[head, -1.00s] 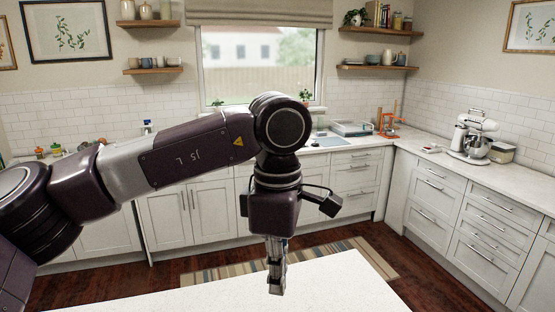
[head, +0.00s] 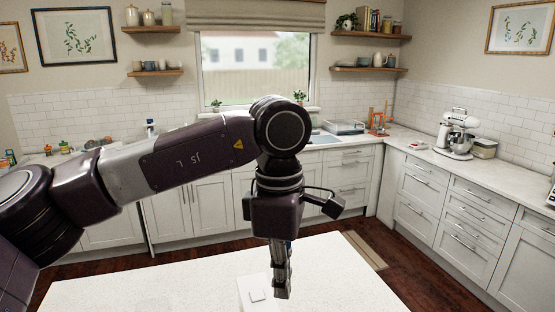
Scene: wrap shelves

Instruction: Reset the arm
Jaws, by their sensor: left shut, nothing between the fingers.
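My left gripper (head: 281,285) points down in the head view, above the white speckled table (head: 130,292) near the bottom middle. Its fingers are together and nothing shows between them. My left arm comes in from the left edge and bends down at a dark round joint. Beside the fingers, to their left, a pale box-like thing (head: 254,295) stands partly in view at the bottom edge. It is partly cut off. My right gripper is not in view.
White cabinets (head: 434,206) with a worktop run along the back and right. A stand mixer (head: 456,135) is on the right worktop. Open wooden shelves (head: 373,69) hang by the window. A striped rug (head: 364,252) lies on the dark floor past the table.

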